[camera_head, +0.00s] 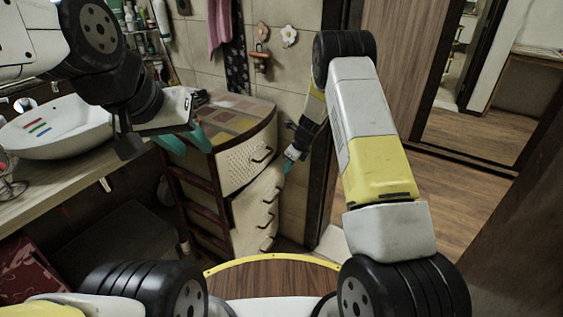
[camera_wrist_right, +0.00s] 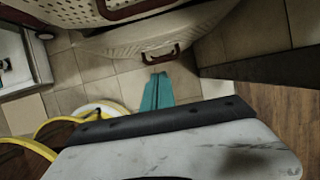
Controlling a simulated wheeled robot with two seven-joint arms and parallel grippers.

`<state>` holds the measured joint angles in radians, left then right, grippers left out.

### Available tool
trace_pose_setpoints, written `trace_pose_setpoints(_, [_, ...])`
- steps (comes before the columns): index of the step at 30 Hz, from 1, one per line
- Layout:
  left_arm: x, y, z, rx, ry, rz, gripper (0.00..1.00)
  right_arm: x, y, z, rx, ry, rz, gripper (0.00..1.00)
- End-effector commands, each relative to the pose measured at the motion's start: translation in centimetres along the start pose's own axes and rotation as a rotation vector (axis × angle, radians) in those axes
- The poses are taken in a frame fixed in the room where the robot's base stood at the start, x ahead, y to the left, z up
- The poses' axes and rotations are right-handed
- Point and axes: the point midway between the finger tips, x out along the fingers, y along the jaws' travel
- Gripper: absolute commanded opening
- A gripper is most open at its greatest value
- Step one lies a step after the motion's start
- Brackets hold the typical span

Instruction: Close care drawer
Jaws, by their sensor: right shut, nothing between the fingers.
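A corner cabinet (camera_head: 231,104) with a tiled top stands in the middle of the head view. Its top front (camera_head: 243,165) is white and perforated. Below it is a column of cream drawer fronts (camera_head: 256,208) with dark handles; the upper one seems to stick out. No label shows which is the care drawer. My right gripper (camera_head: 289,163) is shut and empty, just right of the fronts. In the right wrist view its teal fingers (camera_wrist_right: 157,92) are together, close below a cream front (camera_wrist_right: 150,35) with a handle (camera_wrist_right: 175,54); contact is unclear. My left gripper (camera_head: 185,141) is open and empty, left of the cabinet.
A white basin (camera_head: 60,130) sits on a wooden counter (camera_head: 85,163) at the left. Bottles stand on a shelf behind. A tiled wall with hooks and a pink towel (camera_head: 219,22) is behind the cabinet. A doorway and wooden floor (camera_head: 450,190) lie to the right.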

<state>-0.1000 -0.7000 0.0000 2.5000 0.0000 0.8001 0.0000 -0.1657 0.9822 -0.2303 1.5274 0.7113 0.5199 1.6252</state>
Motion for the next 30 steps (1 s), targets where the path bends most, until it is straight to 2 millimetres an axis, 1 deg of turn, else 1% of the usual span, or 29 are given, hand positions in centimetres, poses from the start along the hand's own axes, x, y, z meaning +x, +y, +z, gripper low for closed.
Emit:
trace_pose_setpoints(2, [0.0, 0.0, 0.0, 0.0, 0.0, 0.0, 0.36, -0.6, 0.0, -0.1, 0.0, 0.0, 0.001, 0.0])
trace_pose_setpoints(5, [0.0, 0.0, 0.0, 0.0, 0.0, 0.0, 0.36, 0.2, 0.5, -1.3, -0.001, -0.006, 0.042, 0.0])
trace_pose_setpoints(8, [0.0, 0.0, 0.0, 0.0, 0.0, 0.0, 0.36, 3.0, 2.1, -4.0, -0.01, -0.051, 0.155, 0.0])
trace_pose_setpoints(10, [0.0, 0.0, 0.0, 0.0, 0.0, 0.0, 0.36, 5.4, 3.8, -6.1, -0.02, -0.136, 0.262, 0.0])
trace_pose_setpoints(12, [0.0, 0.0, 0.0, 0.0, 0.0, 0.0, 0.36, 7.4, 5.6, -7.7, -0.026, -0.278, 0.356, 0.0])
trace_pose_setpoints(14, [0.0, 0.0, 0.0, 0.0, 0.0, 0.0, 0.36, 8.6, 6.6, -8.4, -0.032, -0.433, 0.399, 0.0])
trace_pose_setpoints(15, [0.0, 0.0, 0.0, 0.0, 0.0, 0.0, 0.36, 9.0, 6.9, -8.7, -0.032, -0.544, 0.405, 0.0])
trace_pose_setpoints(17, [0.0, 0.0, 0.0, 0.0, 0.0, 0.0, 0.36, 9.3, 6.8, -9.0, -0.028, -0.707, 0.378, 0.0])
trace_pose_setpoints(18, [0.0, 0.0, 0.0, 0.0, 0.0, 0.0, 0.36, 9.2, 6.3, -9.2, -0.023, -0.809, 0.341, 0.0])
trace_pose_setpoints(22, [0.0, 0.0, 0.0, 0.0, 0.0, 0.0, 0.36, 8.4, 4.2, -10.1, -0.007, -1.055, 0.172, 0.0])
trace_pose_setpoints(24, [0.0, 0.0, 0.0, 0.0, 0.0, 0.0, 0.36, 8.0, 3.1, -10.6, 0.002, -1.129, 0.089, 0.0])
trace_pose_setpoints(26, [0.0, 0.0, 0.0, 0.0, 0.0, 0.0, 0.36, 7.7, 2.4, -11.0, 0.004, -1.167, 0.037, 0.0])
trace_pose_setpoints(30, [0.0, 0.0, 0.0, 0.0, 0.0, 0.0, 0.36, 7.6, 1.9, -10.7, 0.003, -1.196, -0.005, 0.0])
